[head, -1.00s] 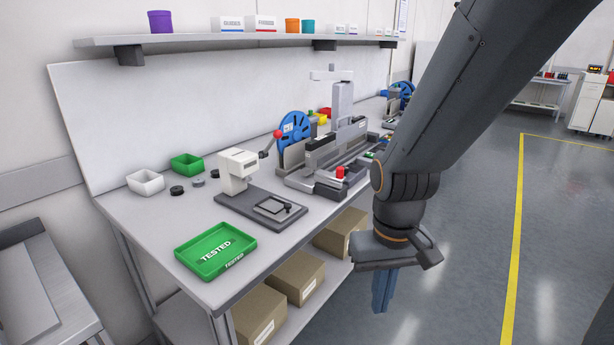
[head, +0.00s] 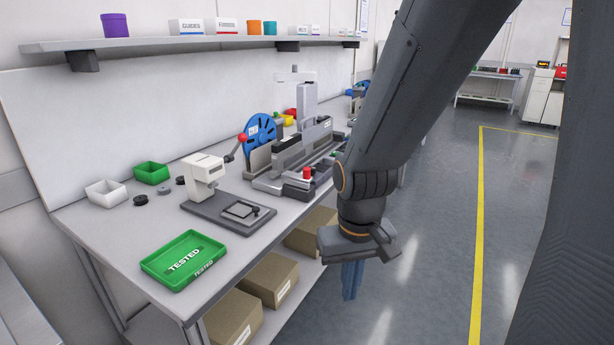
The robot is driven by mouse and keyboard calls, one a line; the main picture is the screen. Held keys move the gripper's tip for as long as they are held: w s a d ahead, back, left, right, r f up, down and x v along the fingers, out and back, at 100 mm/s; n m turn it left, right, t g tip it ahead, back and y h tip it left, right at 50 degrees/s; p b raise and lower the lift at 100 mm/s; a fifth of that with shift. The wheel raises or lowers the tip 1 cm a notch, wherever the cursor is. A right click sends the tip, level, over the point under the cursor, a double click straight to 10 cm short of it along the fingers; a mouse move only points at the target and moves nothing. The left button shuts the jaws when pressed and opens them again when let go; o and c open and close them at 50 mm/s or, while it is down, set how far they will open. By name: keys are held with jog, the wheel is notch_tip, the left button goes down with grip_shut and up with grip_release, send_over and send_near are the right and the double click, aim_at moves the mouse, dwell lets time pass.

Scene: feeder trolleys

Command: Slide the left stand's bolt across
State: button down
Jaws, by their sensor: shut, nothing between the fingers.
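My gripper (head: 352,281) hangs at the end of my arm with its blue fingers pointing down and together, with nothing between them. It is in front of the workbench's right side, over the aisle floor. No feeder trolley, left stand or sliding bolt can be made out in the head view. My arm hides part of the bench's far end.
A workbench (head: 105,228) carries a white press (head: 203,172), a green tray (head: 184,260), bins and a grey fixture (head: 303,150) with a blue reel (head: 261,131). Cardboard boxes (head: 270,278) lie on its lower shelf. Open floor with a yellow line (head: 478,230) is right.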

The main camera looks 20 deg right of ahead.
jog(key=w+d+m+t+p, duration=0.3)
jog(key=w+d+t, duration=0.1)
jog(key=w, duration=0.6)
jog(key=w+d+m+t+p, duration=0.2)
jog(key=w+d+m+t, duration=0.15)
jog(key=w, duration=0.55)
notch_tip(320, 180, up, 6)
jog(key=w+m+t+y+p, duration=0.2)
jog(key=m+t+y+p, duration=0.3)
jog(key=t, duration=0.4)
jog(key=shift+r+m+y, duration=0.2)
jog(key=shift+m+y, duration=0.3)
jog(key=shift+m, duration=0.55)
jog(key=p, duration=0.5)
send_near(308, 174)
jog(key=x, duration=0.5)
jog(key=shift+r, duration=0.15)
jog(key=shift+w+a, duration=0.2)
jog(key=shift+w, duration=0.45)
